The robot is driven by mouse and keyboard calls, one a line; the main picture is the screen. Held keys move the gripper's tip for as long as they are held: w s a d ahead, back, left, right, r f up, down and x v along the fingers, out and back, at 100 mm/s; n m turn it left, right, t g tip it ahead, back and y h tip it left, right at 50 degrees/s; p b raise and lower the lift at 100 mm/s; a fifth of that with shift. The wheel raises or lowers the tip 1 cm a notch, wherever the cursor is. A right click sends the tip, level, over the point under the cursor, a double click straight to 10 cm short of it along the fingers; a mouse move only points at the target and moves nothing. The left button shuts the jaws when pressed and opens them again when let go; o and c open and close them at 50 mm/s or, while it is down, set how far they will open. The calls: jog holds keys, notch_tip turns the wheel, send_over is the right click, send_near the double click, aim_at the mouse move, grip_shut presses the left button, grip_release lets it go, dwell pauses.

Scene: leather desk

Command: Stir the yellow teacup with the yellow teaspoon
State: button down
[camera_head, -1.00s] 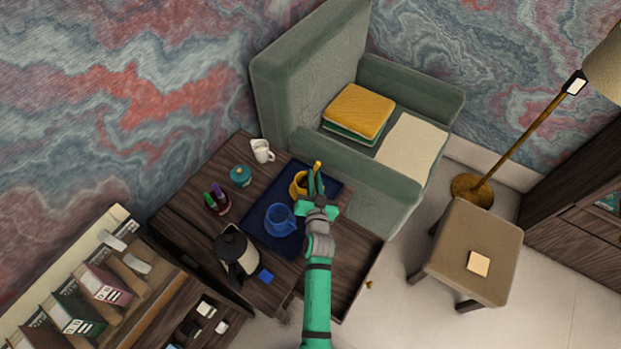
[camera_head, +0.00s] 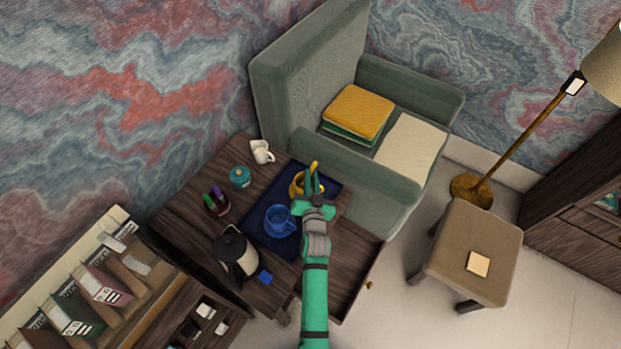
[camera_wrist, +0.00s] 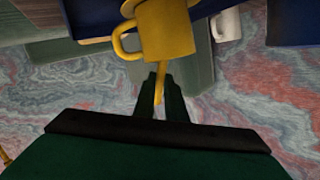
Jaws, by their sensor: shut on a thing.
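The yellow teacup (camera_head: 296,186) stands on a dark blue tray (camera_head: 272,195) on the desk. It also shows large at the top of the wrist view (camera_wrist: 168,32), with its handle to the left. My gripper (camera_head: 315,187) is shut on the yellow teaspoon (camera_head: 314,167), just right of the cup in the head view. In the wrist view the teaspoon (camera_wrist: 160,84) shows as a short yellow piece between the two dark fingertips. The spoon's bowl is hidden, and I cannot tell whether it is inside the cup.
A blue cup (camera_head: 279,221) stands on the tray, close to my gripper. A white mug (camera_head: 261,152), a teal pot (camera_head: 240,176), a pen holder (camera_head: 216,204) and a kettle (camera_head: 235,253) are on the desk. A green armchair (camera_head: 375,195) stands behind it.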

notch_tip(320, 180, up, 7)
jog(key=w+d, duration=0.1)
jog(key=d, duration=0.1)
jog(key=shift+d+f, duration=0.2)
jog(key=shift+d, duration=0.05)
dwell(0.5)
jog(key=shift+w, duration=0.2)
jog(key=shift+a, duration=0.1)
dwell(0.3)
jog(key=shift+s+r, duration=0.1)
jog(key=shift+r, duration=2.4)
